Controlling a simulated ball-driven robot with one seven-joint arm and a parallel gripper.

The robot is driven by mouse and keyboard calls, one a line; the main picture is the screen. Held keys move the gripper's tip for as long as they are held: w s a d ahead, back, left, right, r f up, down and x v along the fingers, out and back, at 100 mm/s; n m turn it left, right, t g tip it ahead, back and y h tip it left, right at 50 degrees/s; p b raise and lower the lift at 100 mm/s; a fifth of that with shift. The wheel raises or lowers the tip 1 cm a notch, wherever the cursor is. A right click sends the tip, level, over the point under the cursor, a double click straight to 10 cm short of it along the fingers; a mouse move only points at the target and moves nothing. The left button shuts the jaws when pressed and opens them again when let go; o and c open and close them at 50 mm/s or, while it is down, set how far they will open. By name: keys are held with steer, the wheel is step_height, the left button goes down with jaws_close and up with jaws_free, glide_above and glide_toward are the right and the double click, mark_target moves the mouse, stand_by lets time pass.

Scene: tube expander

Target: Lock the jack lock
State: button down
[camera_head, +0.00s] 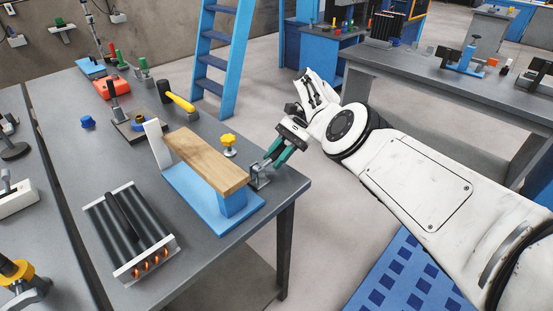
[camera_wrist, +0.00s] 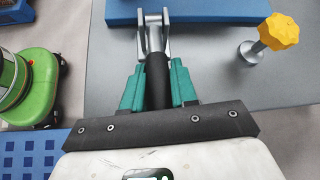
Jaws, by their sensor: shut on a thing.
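The jack lock is a small metal bracket (camera_head: 261,180) at the table corner, beside the blue base (camera_head: 195,197). In the wrist view its grey metal fork (camera_wrist: 153,35) stands at the top with a black handle (camera_wrist: 156,82) running toward me. My gripper (camera_head: 276,158) has teal fingers closed on the handle from both sides, seen also in the wrist view (camera_wrist: 157,72). In the head view the fingers hide most of the handle. A wooden board (camera_head: 205,160) lies on top of the blue base.
A yellow-knobbed metal post (camera_head: 229,141) stands close to the bracket, right of it in the wrist view (camera_wrist: 277,33). A black tube bundle (camera_head: 130,232) and a yellow-handled hammer (camera_head: 178,100) lie on the table (camera_head: 225,248). Open floor (camera_head: 318,205) lies beyond the table corner.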

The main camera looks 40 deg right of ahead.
steer(key=shift+f, duration=0.1)
steer(key=c, duration=1)
jaws_free()
steer(key=shift+o, duration=0.2)
